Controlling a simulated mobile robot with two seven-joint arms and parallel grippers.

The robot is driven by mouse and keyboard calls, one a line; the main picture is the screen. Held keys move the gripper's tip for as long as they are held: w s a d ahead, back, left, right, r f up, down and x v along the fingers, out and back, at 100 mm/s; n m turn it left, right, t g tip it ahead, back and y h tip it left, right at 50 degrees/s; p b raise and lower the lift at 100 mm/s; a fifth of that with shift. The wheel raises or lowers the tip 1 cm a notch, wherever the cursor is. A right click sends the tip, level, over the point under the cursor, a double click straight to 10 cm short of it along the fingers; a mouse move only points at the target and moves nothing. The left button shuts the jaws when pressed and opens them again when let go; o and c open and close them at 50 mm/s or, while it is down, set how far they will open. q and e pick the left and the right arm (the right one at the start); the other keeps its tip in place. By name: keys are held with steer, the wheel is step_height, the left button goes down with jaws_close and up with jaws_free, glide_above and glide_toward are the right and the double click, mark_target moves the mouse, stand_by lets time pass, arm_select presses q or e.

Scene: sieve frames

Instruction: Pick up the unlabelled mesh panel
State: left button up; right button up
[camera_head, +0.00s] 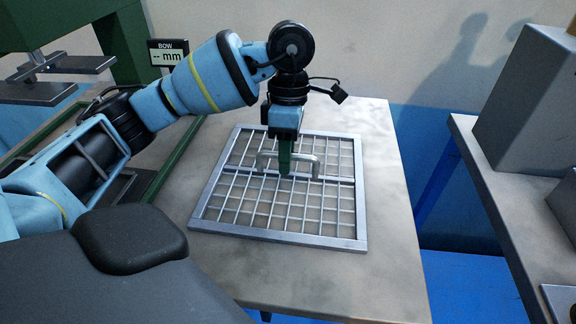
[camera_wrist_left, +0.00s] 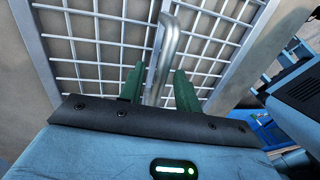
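The mesh panel (camera_head: 280,237) is a square grey metal frame with a wire grid, lying flat on the pale table. I see no label on it. A bent grey metal handle (camera_head: 318,163) stands up across its middle. My left gripper (camera_head: 285,172) points down at the handle. In the left wrist view the handle (camera_wrist_left: 168,45) runs between the two green fingers of my left gripper (camera_wrist_left: 158,88), which stand apart on either side of it. Whether a finger touches the handle is hard to tell. My right gripper is in neither view.
The table (camera_head: 330,285) has bare room in front of the panel. A second bench (camera_head: 500,190) with a grey box (camera_head: 530,105) stands at the right, across a gap.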

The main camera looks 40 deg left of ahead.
arm_select(q)
steer(key=shift+f, duration=0.3)
jaws_close()
steer(key=shift+r, duration=0.2)
steer(key=shift+r, duration=0.3)
step_height(320, 180, up, 3)
steer(key=shift+r+p, duration=0.1)
steer(key=shift+p, duration=0.2)
steer(key=s+d, duration=0.1)
steer(key=d, duration=0.9)
steer(key=s+d+r, duration=0.1)
steer(key=d, duration=0.5)
steer(key=shift+s, duration=0.3)
